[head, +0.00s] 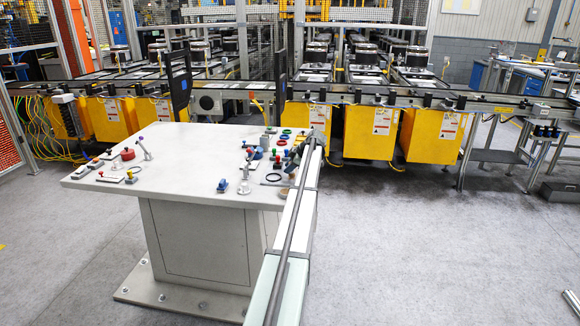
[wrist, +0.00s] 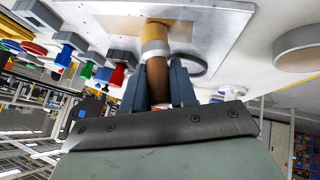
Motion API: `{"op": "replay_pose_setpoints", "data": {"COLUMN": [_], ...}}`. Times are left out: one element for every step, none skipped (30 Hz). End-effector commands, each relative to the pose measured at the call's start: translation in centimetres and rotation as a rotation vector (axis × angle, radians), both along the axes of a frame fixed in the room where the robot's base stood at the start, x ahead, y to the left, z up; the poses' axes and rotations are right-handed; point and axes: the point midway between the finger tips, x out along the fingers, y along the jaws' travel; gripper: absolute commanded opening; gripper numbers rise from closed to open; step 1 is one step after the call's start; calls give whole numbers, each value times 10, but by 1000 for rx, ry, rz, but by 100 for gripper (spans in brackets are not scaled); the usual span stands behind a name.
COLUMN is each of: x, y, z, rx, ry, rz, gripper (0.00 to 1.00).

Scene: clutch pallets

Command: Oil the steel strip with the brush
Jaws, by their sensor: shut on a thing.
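My gripper (wrist: 159,84) is shut on the brown handle of the brush (wrist: 157,76), with one dark finger on each side. The brush has a silver collar (wrist: 155,49) and its tan head end is over the steel strip (wrist: 225,22), a flat shiny plate with a screw or hole near its corner. A tan area lies around the brush head; I cannot tell whether it is bristles or a patch on the plate. Contact between brush and strip is unclear. In the head view my arm hides the strip and brush, at the table's right edge.
A round disc (wrist: 297,48) is to the right in the wrist view. The table's middle is clear.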

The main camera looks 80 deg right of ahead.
Motion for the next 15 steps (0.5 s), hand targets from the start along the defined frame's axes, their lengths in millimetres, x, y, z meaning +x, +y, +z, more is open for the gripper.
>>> {"op": "replay_pose_setpoints", "data": {"x": [0,0,0,0,0,0,0,0,0,0,0,0,0,0,0], "y": [2,3,5,6,7,8,9,10,12,13,14,15,16,17,18], "z": [0,-1,-1,-1,-1,-1,-1,-1,0,0,0,1,1,1,1], "rx": [0,0,0,0,0,0,0,1,1,1,1,1,1,1,1], "ry": [0,0,0,0,0,0,0,0,0,0,0,0,0,0,0], "rz": [0,0,0,0,0,0,0,1,1,1,1,1,1,1,1], "gripper": [0,0,0,0,0,0,0,0,0,0,0,0,0,0,0]}}
